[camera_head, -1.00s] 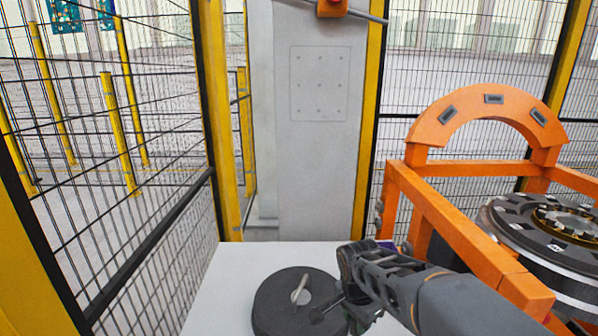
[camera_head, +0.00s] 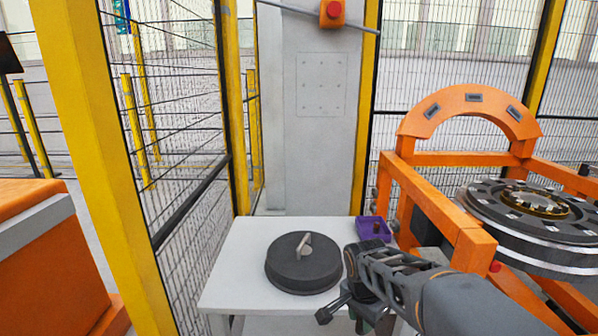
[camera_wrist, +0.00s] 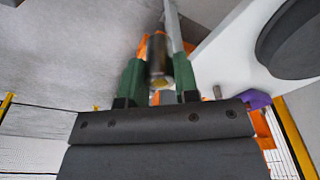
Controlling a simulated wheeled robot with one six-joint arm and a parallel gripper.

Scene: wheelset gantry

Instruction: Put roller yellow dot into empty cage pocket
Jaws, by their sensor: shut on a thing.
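In the wrist view, my gripper (camera_wrist: 158,78) has green fingers shut on a metallic cylindrical roller (camera_wrist: 158,52). A yellowish spot shows at the roller's near end, between the fingers. The cage (camera_head: 490,207) is a dark ring with light patches around a brass-coloured centre, on a large round bearing in the orange frame at the right. Which pocket is empty cannot be told. The gripper is well left of it.
A black round disc with a handle (camera_head: 296,275) lies on the white table (camera_head: 240,248). A purple tray (camera_head: 362,234) holds a small dark item. Yellow posts and mesh fence close the back and left.

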